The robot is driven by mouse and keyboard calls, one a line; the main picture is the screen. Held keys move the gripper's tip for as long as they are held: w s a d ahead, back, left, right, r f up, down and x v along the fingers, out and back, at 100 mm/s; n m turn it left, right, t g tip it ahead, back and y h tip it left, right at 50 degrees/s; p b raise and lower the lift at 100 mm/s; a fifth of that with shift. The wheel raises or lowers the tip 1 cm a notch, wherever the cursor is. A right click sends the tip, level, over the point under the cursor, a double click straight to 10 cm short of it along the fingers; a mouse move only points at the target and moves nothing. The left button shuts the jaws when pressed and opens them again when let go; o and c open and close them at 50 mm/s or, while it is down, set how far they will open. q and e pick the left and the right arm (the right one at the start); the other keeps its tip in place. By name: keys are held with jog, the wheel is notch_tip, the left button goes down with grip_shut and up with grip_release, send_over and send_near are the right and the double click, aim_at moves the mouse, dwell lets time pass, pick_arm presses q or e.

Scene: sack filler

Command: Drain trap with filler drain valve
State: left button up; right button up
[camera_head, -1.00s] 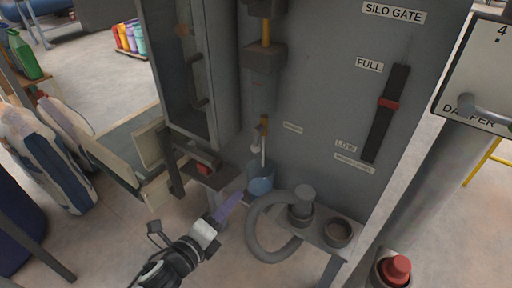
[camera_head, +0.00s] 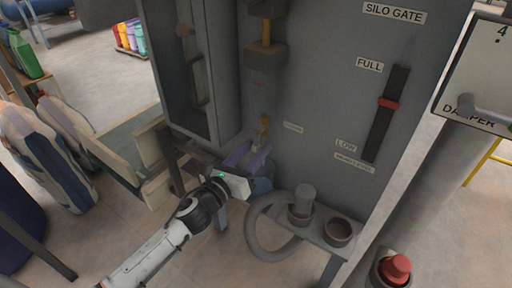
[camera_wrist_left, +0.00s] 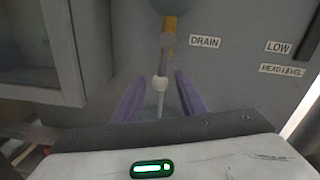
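The drain valve (camera_head: 264,122) hangs low on the grey cabinet front below a vertical pipe with a yellow section. In the left wrist view the valve (camera_wrist_left: 166,42) is beside the DRAIN label, with a pale knob (camera_wrist_left: 160,84) and thin stem below it. My left gripper (camera_head: 248,157) is open, its purple fingers just below the valve in the head view. In the left wrist view the stem lies between the two fingers (camera_wrist_left: 159,100); contact cannot be told. A blue bucket (camera_head: 262,186) stands below, partly hidden by my gripper. My right gripper is out of view.
A grey hose (camera_head: 252,232) loops beside a small shelf (camera_head: 322,240) with cylindrical fittings to the right. A cabinet door frame and a bench (camera_head: 125,145) stand left. A red button (camera_head: 397,268) is at lower right.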

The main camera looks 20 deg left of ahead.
pick_arm(q)
jog(key=shift+w+d, duration=0.15)
jog(key=shift+w, duration=0.4)
grip_shut()
